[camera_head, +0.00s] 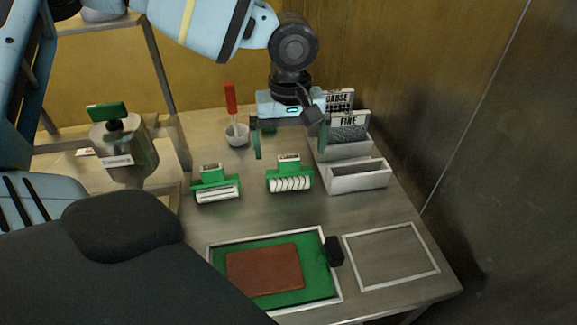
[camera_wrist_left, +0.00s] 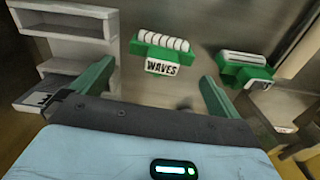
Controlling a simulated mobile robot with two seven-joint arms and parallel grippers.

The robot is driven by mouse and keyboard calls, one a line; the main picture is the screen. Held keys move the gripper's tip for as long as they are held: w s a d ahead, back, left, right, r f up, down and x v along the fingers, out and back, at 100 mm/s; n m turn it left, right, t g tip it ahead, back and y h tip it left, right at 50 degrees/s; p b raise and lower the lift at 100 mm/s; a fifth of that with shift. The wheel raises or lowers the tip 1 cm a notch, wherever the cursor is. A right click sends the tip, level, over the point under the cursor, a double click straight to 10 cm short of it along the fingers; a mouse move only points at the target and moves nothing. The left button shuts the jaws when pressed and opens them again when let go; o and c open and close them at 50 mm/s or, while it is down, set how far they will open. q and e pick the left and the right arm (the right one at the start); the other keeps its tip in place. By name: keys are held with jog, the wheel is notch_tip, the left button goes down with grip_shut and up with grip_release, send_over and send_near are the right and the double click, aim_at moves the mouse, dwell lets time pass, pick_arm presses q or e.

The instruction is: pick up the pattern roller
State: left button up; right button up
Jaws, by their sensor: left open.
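The pattern roller (camera_head: 290,178) has a green holder and a white ridged roller, and lies on the metal table. In the left wrist view it (camera_wrist_left: 164,44) carries a label reading WAVES. A second green tool (camera_head: 216,187) with a smoother white bar lies to its left; it also shows in the left wrist view (camera_wrist_left: 243,66). My left gripper (camera_head: 290,142) is open and empty, above and behind the pattern roller in the head view. In the left wrist view the roller is beyond the gap between the green fingers (camera_wrist_left: 156,88). My right gripper is not in view.
White holders (camera_head: 358,178) with mesh plates labelled COARSE and FINE (camera_head: 349,127) stand right of the roller. A cup with a red-handled tool (camera_head: 236,135) is behind left. In front are a green-lined tray with a brown slab (camera_head: 264,270) and an empty frame (camera_head: 391,254).

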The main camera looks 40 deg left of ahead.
aim_at(289, 155)
pick_arm(q)
notch_tip(289, 155, down, 4)
jog(key=shift+a+f, duration=0.1)
jog(key=shift+a, duration=0.05)
jog(key=c, duration=0.8)
jog(key=shift+c, duration=0.2)
notch_tip(289, 155, up, 18)
jog(key=shift+p, duration=0.4)
